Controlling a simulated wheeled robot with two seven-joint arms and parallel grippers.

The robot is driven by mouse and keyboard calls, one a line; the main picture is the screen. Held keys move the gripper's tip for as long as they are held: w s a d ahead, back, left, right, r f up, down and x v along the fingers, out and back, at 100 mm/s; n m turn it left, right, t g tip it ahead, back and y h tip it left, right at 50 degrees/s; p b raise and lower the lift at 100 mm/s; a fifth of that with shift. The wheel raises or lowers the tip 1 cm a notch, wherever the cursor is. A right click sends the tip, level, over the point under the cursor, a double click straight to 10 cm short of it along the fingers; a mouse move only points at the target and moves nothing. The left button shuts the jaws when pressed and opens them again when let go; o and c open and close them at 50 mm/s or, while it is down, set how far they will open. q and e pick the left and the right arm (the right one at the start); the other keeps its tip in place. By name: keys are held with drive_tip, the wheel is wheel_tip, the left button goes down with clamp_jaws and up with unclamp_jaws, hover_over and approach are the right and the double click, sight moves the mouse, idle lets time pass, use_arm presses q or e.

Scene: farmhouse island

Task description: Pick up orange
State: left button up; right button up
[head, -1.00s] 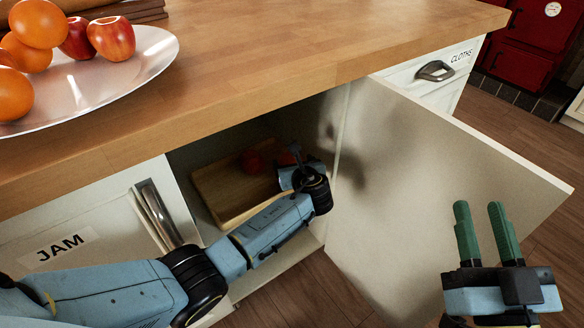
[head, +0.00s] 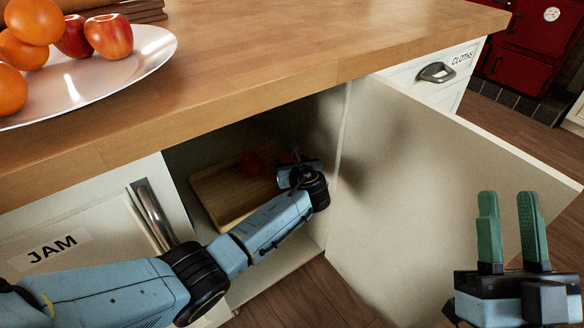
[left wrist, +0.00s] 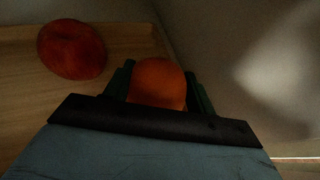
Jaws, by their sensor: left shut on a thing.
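In the left wrist view an orange (left wrist: 158,84) sits between the two green fingers of my left gripper (left wrist: 158,90), which is shut on it. In the head view my left gripper (head: 295,158) reaches into the open cupboard under the counter, and the arm hides the held orange there. A red apple (left wrist: 72,49) lies on the wooden board to the left of the gripper; it also shows in the head view (head: 250,164). My right gripper (head: 514,232) is open and empty, in front of the cupboard door. More oranges (head: 22,52) lie on the plate on the counter.
The wooden board (head: 222,198) lies inside the dark cupboard. The open cupboard door (head: 420,190) stands to the right of my left arm. The counter edge (head: 220,103) runs above the opening. The plate (head: 140,62) also holds apples (head: 108,36).

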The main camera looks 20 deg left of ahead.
sight(292, 158)
use_arm(q)
drive_tip(key=shift+c, duration=0.8)
use_arm(e)
drive_tip(key=shift+w, duration=0.1)
